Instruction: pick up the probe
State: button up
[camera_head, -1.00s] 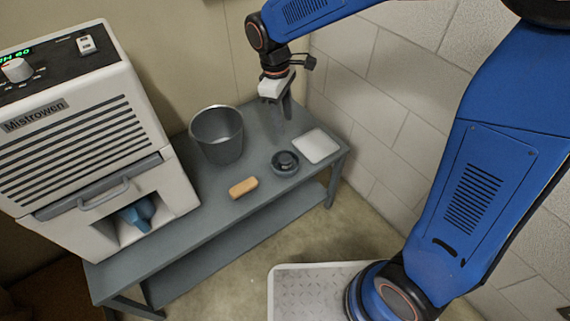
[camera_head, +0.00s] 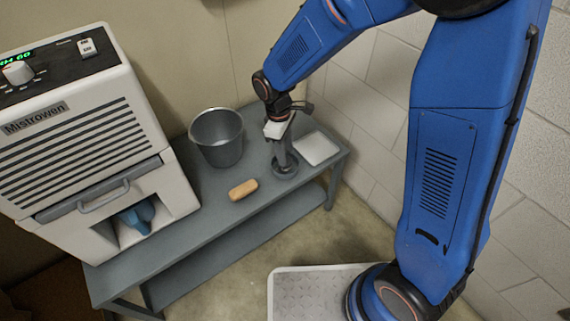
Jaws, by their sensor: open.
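A dark, round, low piece (camera_head: 288,174) sits on the grey bench near its front right; it may be the probe or its holder, but I cannot tell. My gripper (camera_head: 283,158) points down right over this piece, its grey fingers in front of and covering much of it. The jaws are open. I cannot tell whether the fingers touch anything.
On the grey bench (camera_head: 205,226), a grey bucket (camera_head: 217,138) stands left of my gripper and a tan block (camera_head: 243,190) lies at the front. A pale flat plate (camera_head: 321,150) lies to the right. A white dehumidifier (camera_head: 85,140) with a blue item (camera_head: 138,216) in its opening stands left.

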aim_at(288, 167)
jog(key=shift+f, duration=2.65)
jog(key=c, duration=0.8)
jog(key=shift+a+r, duration=0.1)
